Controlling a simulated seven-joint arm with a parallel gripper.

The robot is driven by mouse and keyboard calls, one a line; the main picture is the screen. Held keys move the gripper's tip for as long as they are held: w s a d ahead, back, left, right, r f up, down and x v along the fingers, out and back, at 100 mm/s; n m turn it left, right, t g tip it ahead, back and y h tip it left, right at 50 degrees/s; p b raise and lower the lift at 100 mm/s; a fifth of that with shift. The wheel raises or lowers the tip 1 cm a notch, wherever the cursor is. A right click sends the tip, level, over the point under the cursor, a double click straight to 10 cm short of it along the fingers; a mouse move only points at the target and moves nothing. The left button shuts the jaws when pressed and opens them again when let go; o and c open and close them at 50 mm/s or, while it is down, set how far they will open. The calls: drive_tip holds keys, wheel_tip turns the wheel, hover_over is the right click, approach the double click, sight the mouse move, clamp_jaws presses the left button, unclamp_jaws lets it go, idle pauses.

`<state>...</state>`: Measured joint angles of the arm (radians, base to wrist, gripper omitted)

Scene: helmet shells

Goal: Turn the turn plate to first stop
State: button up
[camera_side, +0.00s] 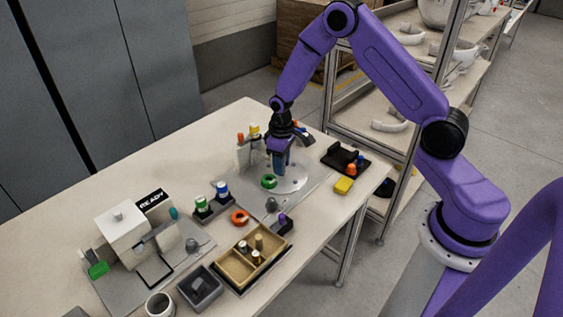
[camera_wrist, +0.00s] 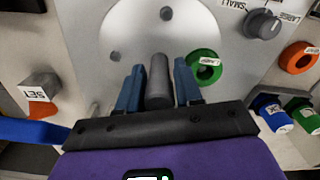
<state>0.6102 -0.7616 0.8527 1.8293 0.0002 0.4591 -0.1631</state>
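The turn plate (camera_side: 296,184) is a light grey disc on a base plate toward the far right of the table. In the wrist view the turn plate (camera_wrist: 135,22) fills the upper middle, with dark round marks and an upright dark grey peg (camera_wrist: 158,82) near its lower edge. My gripper (camera_side: 281,168) points down over the plate; in the wrist view its blue fingers (camera_wrist: 158,85) stand on either side of the peg. A narrow gap shows on each side, so the gripper looks open around the peg. A green ring (camera_wrist: 203,67) lies just right of the fingers.
A grey knob (camera_wrist: 262,24) with SMALL and LARGE labels and an orange ring (camera_wrist: 298,57) lie to the right. A block labelled SET (camera_wrist: 40,88) is at left.

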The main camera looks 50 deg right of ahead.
clamp_jaws()
drive_tip(key=shift+m, duration=9)
